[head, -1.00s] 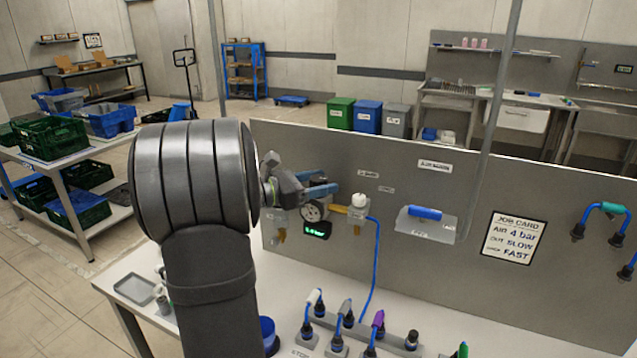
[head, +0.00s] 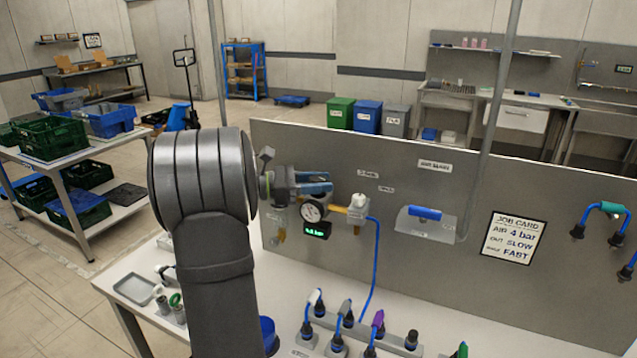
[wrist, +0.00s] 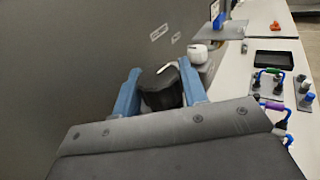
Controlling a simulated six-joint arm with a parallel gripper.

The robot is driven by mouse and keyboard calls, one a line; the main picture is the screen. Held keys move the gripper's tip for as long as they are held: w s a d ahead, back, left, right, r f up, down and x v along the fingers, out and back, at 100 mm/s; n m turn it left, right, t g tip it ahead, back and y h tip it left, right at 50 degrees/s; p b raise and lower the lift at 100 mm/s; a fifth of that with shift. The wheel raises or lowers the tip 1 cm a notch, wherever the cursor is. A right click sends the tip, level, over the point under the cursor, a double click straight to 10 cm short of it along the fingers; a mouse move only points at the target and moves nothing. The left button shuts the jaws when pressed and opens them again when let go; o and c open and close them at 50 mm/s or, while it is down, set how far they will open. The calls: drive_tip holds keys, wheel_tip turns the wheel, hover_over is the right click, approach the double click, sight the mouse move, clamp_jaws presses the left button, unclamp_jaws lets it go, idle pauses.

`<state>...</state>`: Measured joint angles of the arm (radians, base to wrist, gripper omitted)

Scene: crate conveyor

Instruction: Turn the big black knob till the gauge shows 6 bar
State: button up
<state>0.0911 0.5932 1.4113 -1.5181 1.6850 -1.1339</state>
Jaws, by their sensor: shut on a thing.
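The big black knob (wrist: 162,90) sits between the two blue fingers of my gripper (wrist: 160,76) in the wrist view, with a white mark on its top. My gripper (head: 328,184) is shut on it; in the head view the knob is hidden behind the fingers. The round white gauge (head: 312,211) is just below the gripper on the grey panel; its needle is too small to read. A green digital readout (head: 317,230) hangs under it; it seems to begin with 4, but the digits are blurred.
A white-capped valve (head: 358,202) with a blue hose is right of the gauge. A job card (head: 513,238) on the panel (head: 400,160) reads AIR 4 bar, OUT SLOW, WHIP or similar FAST. Several plugs stand on the bench (head: 440,345) below.

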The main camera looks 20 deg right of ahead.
drive_tip(key=o, duration=0.9)
drive_tip(key=shift+o, duration=0.2)
drive_tip(key=v, duration=1.7)
drive_tip(key=shift+a, duration=0.25)
drive_tip(key=shift+c, duration=0.7)
drive_tip(key=shift+r+x, duration=0.25)
drive_tip(key=shift+x, duration=0.85)
drive_tip(key=shift+c, duration=0.5)
drive_tip(key=x, duration=1.7)
